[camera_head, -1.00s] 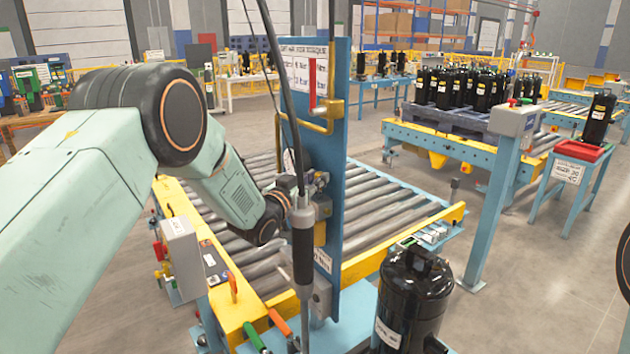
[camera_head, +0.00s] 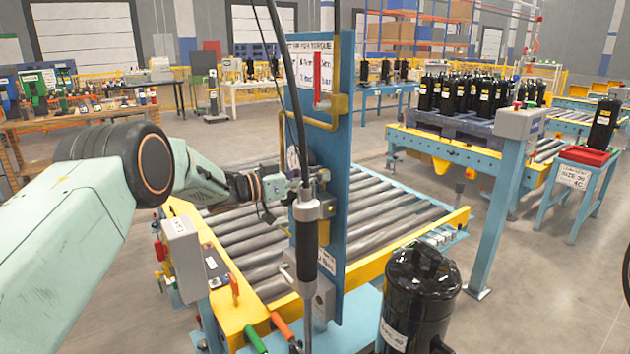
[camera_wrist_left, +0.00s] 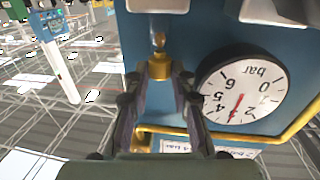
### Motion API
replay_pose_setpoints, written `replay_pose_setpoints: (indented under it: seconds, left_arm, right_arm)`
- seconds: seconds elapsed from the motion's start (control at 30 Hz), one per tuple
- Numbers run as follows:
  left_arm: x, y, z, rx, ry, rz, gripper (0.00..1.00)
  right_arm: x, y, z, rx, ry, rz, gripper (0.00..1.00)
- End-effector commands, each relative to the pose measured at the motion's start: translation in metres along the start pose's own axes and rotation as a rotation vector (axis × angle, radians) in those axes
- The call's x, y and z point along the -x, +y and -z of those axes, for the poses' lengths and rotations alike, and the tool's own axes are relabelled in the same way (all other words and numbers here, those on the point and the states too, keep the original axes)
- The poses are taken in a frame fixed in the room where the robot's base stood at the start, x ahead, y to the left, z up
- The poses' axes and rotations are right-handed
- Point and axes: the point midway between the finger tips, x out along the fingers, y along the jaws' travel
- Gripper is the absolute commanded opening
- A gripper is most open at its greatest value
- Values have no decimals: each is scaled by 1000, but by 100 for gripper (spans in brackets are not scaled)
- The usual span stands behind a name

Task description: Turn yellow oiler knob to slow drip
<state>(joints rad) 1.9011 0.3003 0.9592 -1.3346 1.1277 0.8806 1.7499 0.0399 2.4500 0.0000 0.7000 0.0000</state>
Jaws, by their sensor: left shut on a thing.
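A yellow oiler knob (camera_wrist_left: 160,66) shows between my left fingertips in the wrist view, mostly covered by them. A small clear part with a brass tip (camera_wrist_left: 159,41) sits just beyond it. My left gripper (camera_wrist_left: 160,74) is shut on the knob, with one dark finger on each side. In the head view my left gripper (camera_head: 308,180) reaches from the left to the fittings on the blue upright panel (camera_head: 341,160); the knob itself cannot be made out there. My right gripper is not in view.
A round pressure gauge (camera_wrist_left: 243,96) sits close beside my left fingers. A yellow pipe (camera_head: 340,112) bends around the panel edge. A hanging grey and black tool (camera_head: 306,235) stands in front of the panel. A black compressor (camera_head: 418,295) stands front right, beside the roller conveyor (camera_head: 385,225).

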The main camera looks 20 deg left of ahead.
Motion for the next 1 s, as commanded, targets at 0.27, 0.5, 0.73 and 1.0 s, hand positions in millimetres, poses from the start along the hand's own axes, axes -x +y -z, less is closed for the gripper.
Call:
replay_pose_setpoints:
  seconds: [0.27, 0.5, 0.73, 1.0]
  left_arm:
    - [0, -3, 6, -4, 10, -52, 0]
    - [0, -3, 7, -3, 10, -65, 0]
    - [0, -3, 8, -4, 11, -64, 0]
    - [0, -3, 6, -3, 8, -64, 41]
  right_arm:
    - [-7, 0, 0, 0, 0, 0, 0]
    - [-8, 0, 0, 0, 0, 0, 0]
    - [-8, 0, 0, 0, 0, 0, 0]
    - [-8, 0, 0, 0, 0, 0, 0]
